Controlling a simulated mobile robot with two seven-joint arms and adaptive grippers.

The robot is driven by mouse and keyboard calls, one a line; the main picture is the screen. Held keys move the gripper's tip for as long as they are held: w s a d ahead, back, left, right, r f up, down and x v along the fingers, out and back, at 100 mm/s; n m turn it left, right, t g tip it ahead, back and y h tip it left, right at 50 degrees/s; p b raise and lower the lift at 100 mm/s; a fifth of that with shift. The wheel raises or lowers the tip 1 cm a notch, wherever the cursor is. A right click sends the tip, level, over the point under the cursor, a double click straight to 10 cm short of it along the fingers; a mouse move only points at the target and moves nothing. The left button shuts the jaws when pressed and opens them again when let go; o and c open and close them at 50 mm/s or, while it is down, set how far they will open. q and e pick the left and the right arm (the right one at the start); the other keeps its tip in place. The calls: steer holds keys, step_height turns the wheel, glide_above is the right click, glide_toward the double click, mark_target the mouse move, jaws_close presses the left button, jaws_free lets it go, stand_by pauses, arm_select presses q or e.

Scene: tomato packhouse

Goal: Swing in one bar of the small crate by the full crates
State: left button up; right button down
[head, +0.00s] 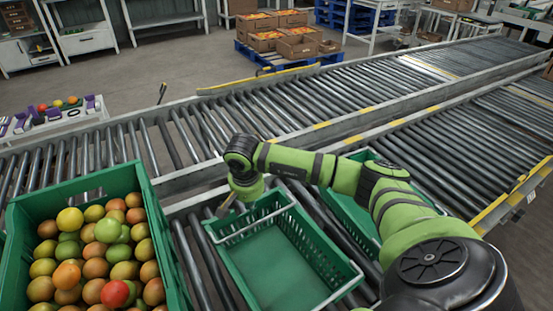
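The small green crate (235,274) is empty and stands on the rollers, right of a green crate full of tomatoes (165,240). A pale metal bar (256,226) crosses above its far end, apparently a little inside the rim. Another pale bar (345,289) shows at its near right end, partly cut off by the frame. My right gripper (226,207) points down at the crate's far left corner, close to the end of the far bar. Whether it touches the bar, and how far its fingers are apart, I cannot tell. My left gripper is out of view.
Another green crate (349,211) stands to the right, partly hidden behind my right arm. Roller conveyors (300,105) run across behind the crates. A side table with fruit (60,118) is at the left, and boxes on a blue pallet (285,35) stand farther back.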

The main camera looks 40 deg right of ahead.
steer(key=w+d+p+v, duration=0.1)
steer(key=p+v, duration=0.3)
steer(key=v, duration=0.2)
steer(key=shift+r, duration=0.55)
steer(key=shift+a, duration=0.1)
